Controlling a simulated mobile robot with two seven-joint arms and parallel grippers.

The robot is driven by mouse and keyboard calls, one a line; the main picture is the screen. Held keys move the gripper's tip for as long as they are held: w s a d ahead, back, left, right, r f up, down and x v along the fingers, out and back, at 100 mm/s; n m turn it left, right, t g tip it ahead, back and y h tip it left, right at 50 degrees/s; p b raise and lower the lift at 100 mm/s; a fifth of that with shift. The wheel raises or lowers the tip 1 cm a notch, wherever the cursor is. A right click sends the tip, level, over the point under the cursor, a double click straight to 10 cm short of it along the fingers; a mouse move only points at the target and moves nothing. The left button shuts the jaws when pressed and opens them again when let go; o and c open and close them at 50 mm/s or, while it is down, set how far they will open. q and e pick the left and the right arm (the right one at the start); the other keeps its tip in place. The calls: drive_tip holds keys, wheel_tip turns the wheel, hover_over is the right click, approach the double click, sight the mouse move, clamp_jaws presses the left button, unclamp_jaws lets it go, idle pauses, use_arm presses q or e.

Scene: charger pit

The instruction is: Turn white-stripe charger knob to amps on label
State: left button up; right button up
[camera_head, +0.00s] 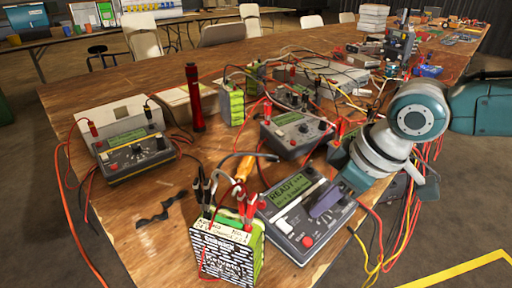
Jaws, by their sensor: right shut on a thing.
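A grey charger (300,240) stands at the front of the table, with a lit green screen reading READY, a white patch and a red button. My right gripper (322,208) reaches down from the right and is shut over its knob area. The knob itself is hidden by the fingers, so I cannot tell its setting. I cannot make out a white stripe for certain. A green battery pack (257,248) stands left of this charger, with a printed black-and-white label (222,252) on its front. My left gripper is not in view.
Other grey chargers stand at the left (135,158) and behind (297,134). A red torch (196,98) stands upright on the wooden table (75,110). Red, black and yellow cables run around the front charger and over the table edge.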

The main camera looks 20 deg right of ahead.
clamp_jaws()
drive_tip(key=shift+r+m+p, duration=0.15)
drive_tip(key=shift+m+p, duration=0.35)
drive_tip(key=shift+p, duration=0.35)
drive_tip(key=m+p, duration=0.3)
drive_tip(key=m+h+p, duration=0.1)
drive_tip(key=m+p, duration=0.1)
drive_tip(key=shift+s+a, duration=0.15)
drive_tip(key=shift+a, duration=0.1)
drive_tip(key=m+h+p, duration=0.1)
drive_tip(key=m+p, duration=0.1)
drive_tip(key=m, duration=0.1)
drive_tip(key=shift+m+p, duration=0.55)
drive_tip(key=shift+m, duration=0.65)
drive_tip(key=shift+h, duration=0.3)
drive_tip(key=shift+m, duration=0.4)
